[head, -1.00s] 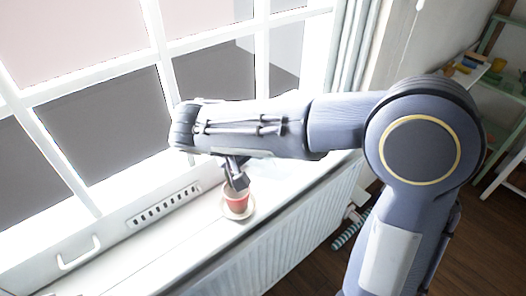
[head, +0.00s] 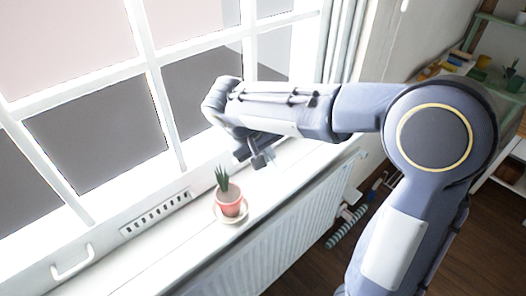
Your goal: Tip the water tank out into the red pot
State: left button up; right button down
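The red pot (head: 229,208) stands upright on a pale saucer (head: 231,221) on the windowsill, with a spiky green plant (head: 222,180) in it. My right gripper (head: 251,158) points down above the sill, behind and to the right of the pot, apart from it. Its dark fingers are small and partly under my wrist, so I cannot tell whether they are open or shut. A faint, clear shape shows just right of the fingers against the bright sill. I cannot tell whether it is the water tank. My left gripper is not in view.
The window (head: 95,130) rises behind the sill, with a white handle (head: 73,262) and a slotted vent (head: 156,212) at its foot. A white radiator (head: 290,220) hangs below the sill. A shelf (head: 478,70) with small items stands at the right.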

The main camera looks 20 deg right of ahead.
jog(key=shift+w+d+f+y, duration=0.15)
jog(key=shift+d+f+y, duration=0.05)
jog(key=shift+d+y, duration=0.2)
jog(key=shift+w+d+f+g+y+p, duration=0.1)
jog(key=shift+w+d+g+y+p, duration=0.1)
jog(key=shift+d+g+y+p, duration=0.4)
jog(key=shift+w+d+f+y+p, duration=0.15)
jog(key=shift+d+f+y+p, duration=0.2)
jog(key=shift+y, duration=0.25)
jog(key=shift+d, duration=0.1)
